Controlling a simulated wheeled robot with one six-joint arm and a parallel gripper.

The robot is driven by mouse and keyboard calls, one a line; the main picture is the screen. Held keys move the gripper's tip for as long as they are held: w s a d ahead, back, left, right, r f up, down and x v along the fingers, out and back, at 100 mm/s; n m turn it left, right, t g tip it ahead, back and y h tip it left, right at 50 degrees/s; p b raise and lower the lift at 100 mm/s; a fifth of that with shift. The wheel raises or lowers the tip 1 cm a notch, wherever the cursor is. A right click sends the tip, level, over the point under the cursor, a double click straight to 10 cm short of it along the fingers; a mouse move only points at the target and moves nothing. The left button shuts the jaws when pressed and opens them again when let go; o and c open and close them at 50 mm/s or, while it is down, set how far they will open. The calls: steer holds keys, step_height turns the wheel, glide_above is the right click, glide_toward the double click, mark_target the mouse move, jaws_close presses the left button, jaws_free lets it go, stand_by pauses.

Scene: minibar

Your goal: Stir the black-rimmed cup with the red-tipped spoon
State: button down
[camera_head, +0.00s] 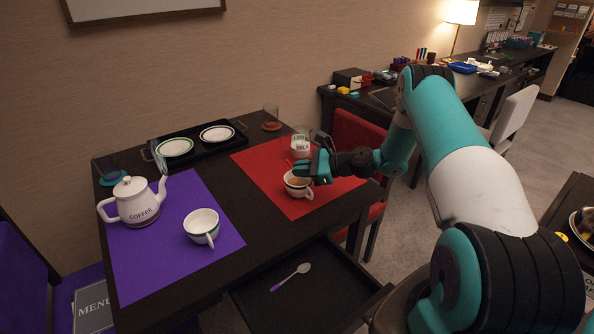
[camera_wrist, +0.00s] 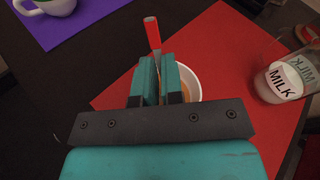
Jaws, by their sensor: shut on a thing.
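The cup (camera_head: 292,190) on the red mat has a dark rim in the head view and holds brown liquid. Its white rim area shows behind the fingers in the wrist view (camera_wrist: 190,82). A second cup (camera_head: 200,226) stands on the purple mat.
The milk jar (camera_head: 301,145) stands close behind the cup on the red mat (camera_head: 258,160). A coffee pot (camera_head: 136,204) is on the purple mat (camera_head: 160,255). A black tray (camera_head: 197,150) holds two plates. An open drawer below holds a purple-ended spoon (camera_head: 291,277).

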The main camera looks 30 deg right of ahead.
steer(key=shift+w+a+p, duration=0.1)
steer(key=shift+a+p, duration=0.2)
steer(key=shift+a, duration=0.2)
steer(key=shift+a+r+p, duration=0.4)
steer(key=shift+r+p, duration=0.4)
steer(key=shift+r, duration=0.1)
steer(key=shift+a+r+p, duration=0.35)
steer(key=shift+r+p, duration=0.45)
steer(key=shift+r, duration=0.1)
steer(key=shift+a+r+p, duration=0.4)
steer(key=shift+r+p, duration=0.4)
steer(key=shift+r, duration=0.1)
step_height(320, 180, up, 5)
steer(key=p, duration=0.4)
